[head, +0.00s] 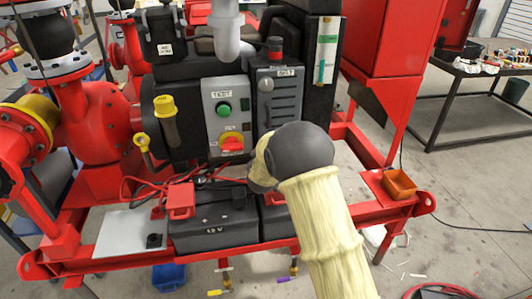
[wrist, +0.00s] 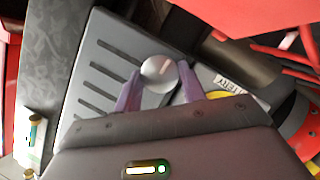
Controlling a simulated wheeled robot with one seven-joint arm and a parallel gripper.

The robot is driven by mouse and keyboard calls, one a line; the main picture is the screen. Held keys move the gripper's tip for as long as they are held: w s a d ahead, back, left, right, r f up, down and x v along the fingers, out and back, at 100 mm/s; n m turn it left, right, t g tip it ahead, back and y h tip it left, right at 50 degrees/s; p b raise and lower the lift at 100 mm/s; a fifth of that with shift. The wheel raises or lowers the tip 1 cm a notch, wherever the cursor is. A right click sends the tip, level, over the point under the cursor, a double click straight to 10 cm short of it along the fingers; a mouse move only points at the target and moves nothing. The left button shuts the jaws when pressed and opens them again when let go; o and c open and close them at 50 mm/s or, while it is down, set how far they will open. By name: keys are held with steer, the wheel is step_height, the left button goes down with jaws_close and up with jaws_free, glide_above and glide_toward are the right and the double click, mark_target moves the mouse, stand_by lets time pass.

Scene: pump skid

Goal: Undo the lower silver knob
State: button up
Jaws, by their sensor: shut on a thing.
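A round silver knob (wrist: 158,70) stands on a dark grey slotted cover in the wrist view. My gripper (wrist: 160,78) has its two purple fingers on either side of it and is shut on it. In the head view my dark wrist and pale sleeved arm hide the fingers and the lower part of the slotted cover (head: 285,95). Another silver knob (head: 266,84) shows free near the top of that cover, below a white label. The lower silver knob is not visible in the head view.
Left of the cover is a grey control box (head: 223,100) with a green button and a red rotary switch on yellow (head: 231,143). Black batteries (head: 212,222) with red cables lie below. An orange tray (head: 398,184) sits on the red frame at right.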

steer(key=m+y+b, duration=0.3)
steer(key=m+b, duration=0.1)
steer(key=d+m+g+y+b, duration=0.1)
steer(key=m+y+b, duration=0.2)
steer(key=m+b, duration=0.2)
steer(key=m+y+b, duration=0.3)
steer(key=m+b, duration=0.2)
steer(key=shift+w+d+f+g, duration=0.15)
steer(key=shift+f+g, duration=0.05)
steer(key=shift+g, duration=0.2)
stand_by(0.4)
steer(key=shift+m, duration=0.4)
steer(key=o, duration=1)
steer(key=shift+c, duration=0.2)
steer(key=p+v, duration=0.2)
steer(key=v, duration=1.5)
steer(key=shift+d+f, duration=0.2)
steer(key=shift+d, duration=0.05)
